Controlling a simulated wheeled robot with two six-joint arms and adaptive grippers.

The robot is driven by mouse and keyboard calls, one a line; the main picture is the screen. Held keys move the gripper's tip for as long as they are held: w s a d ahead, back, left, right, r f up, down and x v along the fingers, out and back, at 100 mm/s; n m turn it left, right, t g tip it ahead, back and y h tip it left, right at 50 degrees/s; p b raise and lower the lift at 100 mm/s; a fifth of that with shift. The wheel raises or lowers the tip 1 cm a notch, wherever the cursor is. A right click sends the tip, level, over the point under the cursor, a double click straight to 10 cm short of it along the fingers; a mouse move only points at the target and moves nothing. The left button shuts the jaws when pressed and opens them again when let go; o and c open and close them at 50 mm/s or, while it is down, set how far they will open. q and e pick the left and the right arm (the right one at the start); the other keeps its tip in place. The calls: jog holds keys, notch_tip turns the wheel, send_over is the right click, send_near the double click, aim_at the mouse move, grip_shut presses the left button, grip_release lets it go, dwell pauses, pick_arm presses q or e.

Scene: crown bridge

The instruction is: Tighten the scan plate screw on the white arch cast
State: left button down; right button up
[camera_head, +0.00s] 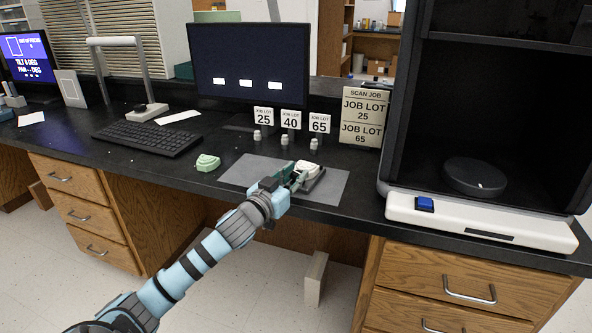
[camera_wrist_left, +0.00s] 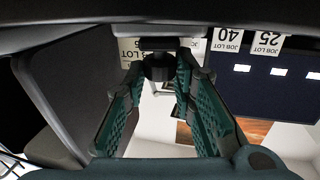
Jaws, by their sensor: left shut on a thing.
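The white arch cast (camera_head: 308,167) sits on the grey mat (camera_head: 326,187) at the front middle of the bench. My left gripper (camera_head: 294,178) reaches over the mat from the front and its fingertips are at the cast's near left side, covering part of it. In the left wrist view its green ridged fingers (camera_wrist_left: 158,80) are closed around a small dark knob, the scan plate screw (camera_wrist_left: 158,67). The plate under the cast is mostly hidden. A green arch cast (camera_head: 207,162) stands left of the mat. My right gripper is not in view.
Signs for job lots 25 (camera_head: 263,117), 40 (camera_head: 290,120) and 65 (camera_head: 319,123) stand behind the mat with small pale pieces before them. A black scanner (camera_head: 480,120) with a blue button (camera_head: 424,204) is right. A keyboard (camera_head: 148,138) is left.

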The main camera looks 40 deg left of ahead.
pick_arm(q)
jog(key=c, duration=1.3)
grip_release()
jog(key=s, duration=0.5)
jog(key=s+d, duration=0.1)
jog(key=s, duration=0.1)
jog(key=shift+s+d, duration=0.1)
jog(key=shift+s, duration=0.05)
